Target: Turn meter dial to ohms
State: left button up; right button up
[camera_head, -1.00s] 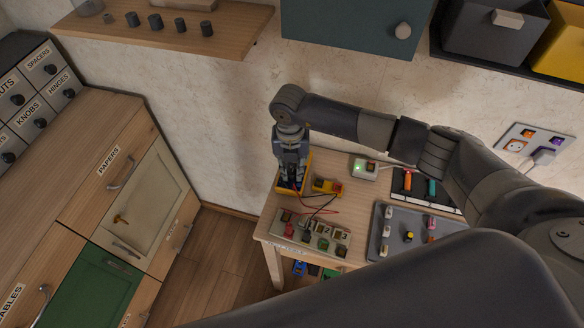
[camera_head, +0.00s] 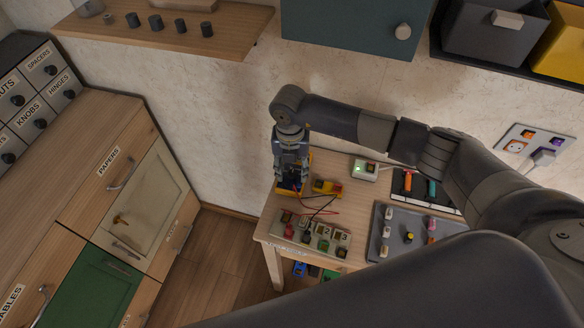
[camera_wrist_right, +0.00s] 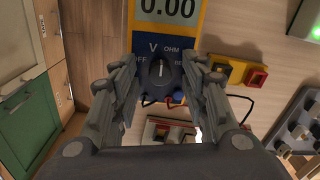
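The yellow and blue meter (camera_wrist_right: 170,25) lies on the workbench, its display reading 0.00. Its dark round dial (camera_wrist_right: 161,72) has a white pointer line aimed roughly up, between the V and OHM labels; OFF is at its left. My right gripper (camera_wrist_right: 160,75) is open, one finger on each side of the dial, with a visible gap on both sides. In the head view the right gripper (camera_head: 291,186) points down over the meter and mostly hides it. My left gripper is not in view.
Red and black leads run from the meter to a panel of terminals (camera_head: 317,237). Close by are a yellow block with a red part (camera_head: 328,187), a box with a green light (camera_head: 364,169) and a grey tray (camera_head: 398,253). The wall stands behind the bench.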

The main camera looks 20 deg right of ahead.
aim_at(291, 173)
jog(key=shift+r, duration=0.25)
notch_tip(291, 173, up, 7)
jog(key=shift+a, duration=0.1)
